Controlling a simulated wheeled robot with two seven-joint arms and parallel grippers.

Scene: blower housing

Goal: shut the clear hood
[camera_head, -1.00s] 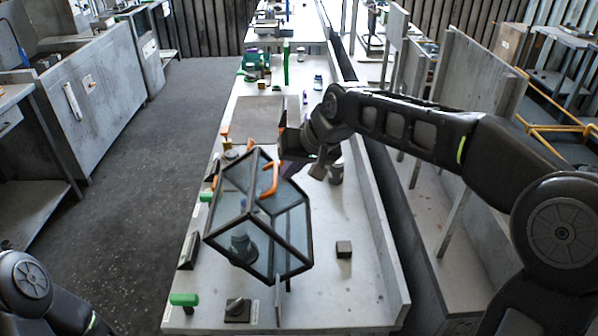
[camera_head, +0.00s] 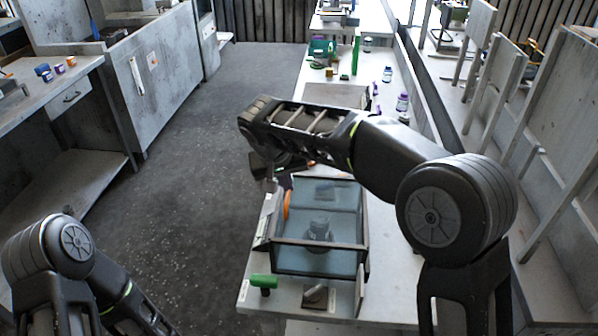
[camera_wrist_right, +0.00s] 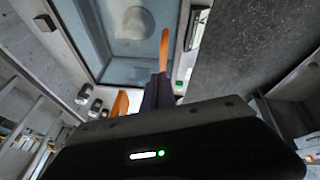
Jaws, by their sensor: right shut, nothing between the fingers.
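The clear hood (camera_head: 345,227) has a dark frame and bluish see-through panels. It sits level and low over the bench, around a dark round part (camera_head: 319,230) seen through its panels; I cannot tell whether its rim touches all round. My left gripper is out of view.
A green-handled piece (camera_head: 263,282) and a small dark block (camera_head: 315,296) sit at the bench's near end. Bottles (camera_head: 402,103) stand farther back on the right. Open floor (camera_head: 205,170) lies left of the bench.

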